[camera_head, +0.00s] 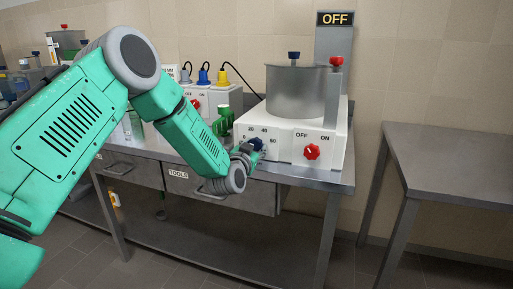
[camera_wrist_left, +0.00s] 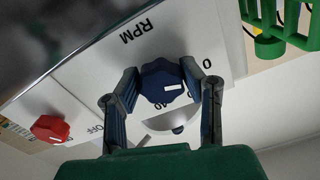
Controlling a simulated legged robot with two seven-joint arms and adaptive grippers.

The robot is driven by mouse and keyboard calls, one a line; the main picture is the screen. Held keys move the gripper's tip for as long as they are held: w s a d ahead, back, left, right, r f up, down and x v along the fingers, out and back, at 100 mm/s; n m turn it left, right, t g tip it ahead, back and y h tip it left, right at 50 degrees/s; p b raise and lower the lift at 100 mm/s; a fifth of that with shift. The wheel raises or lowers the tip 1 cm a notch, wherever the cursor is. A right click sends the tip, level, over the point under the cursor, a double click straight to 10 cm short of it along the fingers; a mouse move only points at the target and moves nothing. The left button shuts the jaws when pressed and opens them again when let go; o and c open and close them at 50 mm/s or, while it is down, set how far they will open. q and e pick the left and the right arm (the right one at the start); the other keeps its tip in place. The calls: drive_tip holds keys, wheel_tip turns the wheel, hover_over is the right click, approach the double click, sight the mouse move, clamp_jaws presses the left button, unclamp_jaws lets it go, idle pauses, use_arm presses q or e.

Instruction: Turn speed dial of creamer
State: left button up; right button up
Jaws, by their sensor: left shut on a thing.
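The creamer (camera_head: 292,130) is a white box with a steel pot (camera_head: 297,92) on top, standing on the steel bench. Its blue speed dial (camera_head: 258,144) is on the front panel, beside printed numbers. In the left wrist view the dial (camera_wrist_left: 160,80) sits between both fingers of my left gripper (camera_wrist_left: 160,70), which is shut on it. The dial's white mark points to the lower right there, between the 0 and the 40. Part of the scale is hidden by a finger. My left gripper (camera_head: 246,152) is also at the dial in the head view. My right gripper is out of view.
A red OFF/ON knob (camera_head: 312,152) is right of the dial, and an OFF sign (camera_head: 335,18) is above the creamer. A green object (camera_head: 224,121) stands close left of it. A bare steel table (camera_head: 455,160) is at the right, with a floor gap between.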

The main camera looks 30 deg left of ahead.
use_arm(q)
drive_tip(key=shift+s+a+f+m, duration=0.1)
drive_tip(key=shift+f+m, duration=0.2)
drive_tip(key=shift+m, duration=0.1)
drive_tip(key=shift+r+m+p, duration=0.1)
drive_tip(key=shift+m+p, duration=0.7)
drive_tip(key=shift+m, duration=0.1)
drive_tip(key=shift+d+m+p, duration=0.2)
drive_tip(key=shift+m+p, duration=0.2)
drive_tip(key=shift+m, duration=0.5)
drive_tip(key=shift+a+m, duration=0.15)
drive_tip(key=shift+m, duration=1.05)
drive_tip(key=shift+m+p, duration=0.35)
drive_tip(key=shift+m, duration=1.15)
drive_tip(key=o, duration=1.1)
drive_tip(key=shift+o, duration=0.2)
drive_tip(key=shift+r, duration=0.1)
